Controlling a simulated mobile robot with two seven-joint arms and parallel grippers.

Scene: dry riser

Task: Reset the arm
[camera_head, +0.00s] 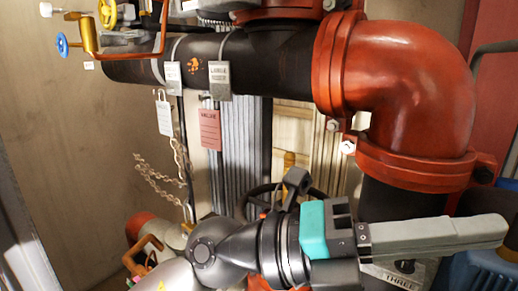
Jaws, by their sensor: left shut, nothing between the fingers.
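My left arm comes in from the bottom left. Its left gripper (500,229) points to the right, with its grey fingers shut together and nothing between them. The gripper lies in front of the dark vertical pipe (400,205) below the red elbow. A brownish rounded end shows just behind the fingertips; I cannot tell what it belongs to. My right gripper is not in view.
A large red pipe elbow (410,95) with bolted flanges fills the upper right. A dark horizontal pipe (270,65) carries tags, including a pink one (210,130). A chain (160,180) hangs at the left. A black handwheel (262,190) stands behind my arm. A blue valve knob (62,45) is upper left.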

